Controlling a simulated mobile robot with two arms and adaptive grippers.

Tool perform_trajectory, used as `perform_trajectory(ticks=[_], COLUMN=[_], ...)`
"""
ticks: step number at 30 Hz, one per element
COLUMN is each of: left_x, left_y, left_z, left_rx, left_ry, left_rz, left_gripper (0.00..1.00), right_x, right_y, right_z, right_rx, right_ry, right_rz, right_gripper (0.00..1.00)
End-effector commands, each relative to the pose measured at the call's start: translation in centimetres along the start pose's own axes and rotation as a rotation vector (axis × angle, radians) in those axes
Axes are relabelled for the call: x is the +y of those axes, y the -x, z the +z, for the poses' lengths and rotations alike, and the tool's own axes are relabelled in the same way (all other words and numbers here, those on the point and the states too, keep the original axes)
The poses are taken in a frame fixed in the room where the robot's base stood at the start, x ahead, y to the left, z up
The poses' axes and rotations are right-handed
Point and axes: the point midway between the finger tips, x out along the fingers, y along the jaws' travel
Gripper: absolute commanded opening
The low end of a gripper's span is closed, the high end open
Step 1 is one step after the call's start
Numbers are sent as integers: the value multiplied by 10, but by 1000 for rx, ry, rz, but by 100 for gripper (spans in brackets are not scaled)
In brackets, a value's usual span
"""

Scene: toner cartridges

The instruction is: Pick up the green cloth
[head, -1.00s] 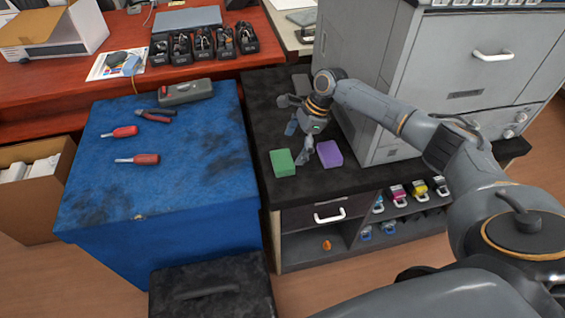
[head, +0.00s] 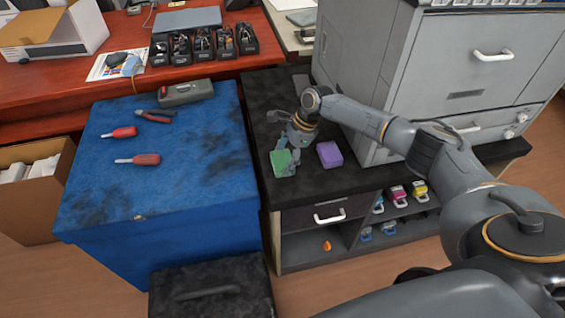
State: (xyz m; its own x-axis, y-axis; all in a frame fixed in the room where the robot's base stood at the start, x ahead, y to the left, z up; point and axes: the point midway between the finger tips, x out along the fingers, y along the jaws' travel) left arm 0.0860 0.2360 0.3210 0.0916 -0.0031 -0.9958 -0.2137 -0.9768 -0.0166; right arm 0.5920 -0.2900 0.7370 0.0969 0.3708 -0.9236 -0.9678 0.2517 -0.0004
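The green cloth (head: 283,168) lies as a small flat block on the dark top of the low cabinet, left of the purple cloth (head: 330,154). My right gripper (head: 289,157) is directly at the green cloth, with its fingers pointing down over it and covering part of it. The fingers look spread, one at each side of the cloth; whether they touch it is too small to tell. My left gripper is not in view.
The grey printer (head: 390,60) stands right behind my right arm. The blue-topped bench (head: 165,190) with screwdrivers, pliers and a case is to the left. Toner cartridges (head: 400,195) sit on the shelf below. The dark top in front of the purple cloth is clear.

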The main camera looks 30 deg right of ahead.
Motion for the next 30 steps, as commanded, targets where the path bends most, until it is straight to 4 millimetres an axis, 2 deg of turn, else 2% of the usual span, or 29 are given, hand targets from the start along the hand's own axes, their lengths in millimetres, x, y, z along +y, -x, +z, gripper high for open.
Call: perform_trajectory(ticks=[9, 14, 19, 30], left_x=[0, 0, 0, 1], left_y=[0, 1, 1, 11], left_z=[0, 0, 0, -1], left_rx=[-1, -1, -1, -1], left_ry=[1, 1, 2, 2], left_rz=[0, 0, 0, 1], left_gripper=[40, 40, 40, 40], right_x=[1, 1, 0, 49], right_y=[0, 8, 31, 98], right_z=[0, 3, 13, 9], right_rx=[1, 1, -1, 5], right_ry=[0, 2, 2, 1], right_rz=[2, 2, -2, 0], right_gripper=[58, 58, 58, 58])
